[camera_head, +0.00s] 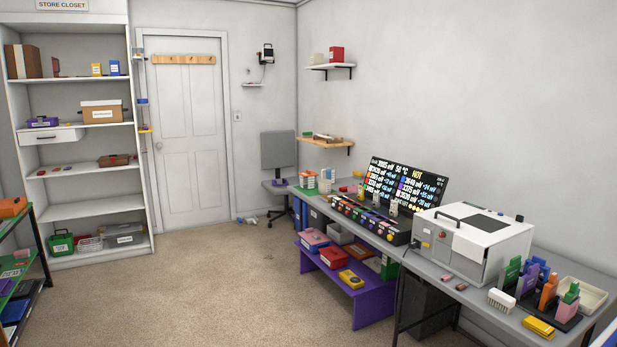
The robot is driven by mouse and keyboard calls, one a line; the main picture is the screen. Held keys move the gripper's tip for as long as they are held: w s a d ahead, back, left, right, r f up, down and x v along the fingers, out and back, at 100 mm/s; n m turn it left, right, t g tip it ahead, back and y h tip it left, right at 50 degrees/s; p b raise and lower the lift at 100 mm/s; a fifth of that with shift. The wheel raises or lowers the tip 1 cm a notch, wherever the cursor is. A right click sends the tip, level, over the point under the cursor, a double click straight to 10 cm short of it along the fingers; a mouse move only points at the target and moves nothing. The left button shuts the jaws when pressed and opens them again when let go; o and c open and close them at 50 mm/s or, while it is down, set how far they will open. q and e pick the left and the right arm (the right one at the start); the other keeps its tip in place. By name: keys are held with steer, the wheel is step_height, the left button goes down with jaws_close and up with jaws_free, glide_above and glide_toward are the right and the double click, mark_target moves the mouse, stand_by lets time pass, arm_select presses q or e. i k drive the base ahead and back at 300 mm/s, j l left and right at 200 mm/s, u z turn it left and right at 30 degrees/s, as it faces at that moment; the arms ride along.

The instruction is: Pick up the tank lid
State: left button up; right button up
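A large white and grey box (465,255) stands on the grey desk at the right. Its top has a black bar handle (450,215) near the left side and a dark square panel (488,223). A pale flap-like part hangs over its front edge. This may be the tank with its lid, but no label on it is readable and I cannot tell for sure. No other thing in view is clearly a tank lid. Neither of my grippers is in view.
The desk (440,272) runs along the right wall with a display console (405,185), a brush (501,299) and several coloured tools. A purple bench (375,300) and an office chair (279,165) stand by it. Shelves (85,172) are at the left. The carpet between is mostly clear.

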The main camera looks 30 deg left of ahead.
mark_target(307, 172)
steer(key=i+j+u, duration=0.8)
steer(key=i, duration=0.2)
steer(key=i+u, duration=0.5)
steer(key=i, duration=2.3)
steer(key=i+j+z, duration=0.15)
steer(key=i, duration=1.2)
steer(key=i+j+z, duration=0.1)
steer(key=i+z, duration=0.35)
steer(key=i+j+z, duration=0.7)
steer(key=z, duration=0.15)
steer(key=i+j+z, duration=0.4)
steer(key=j, duration=0.15)
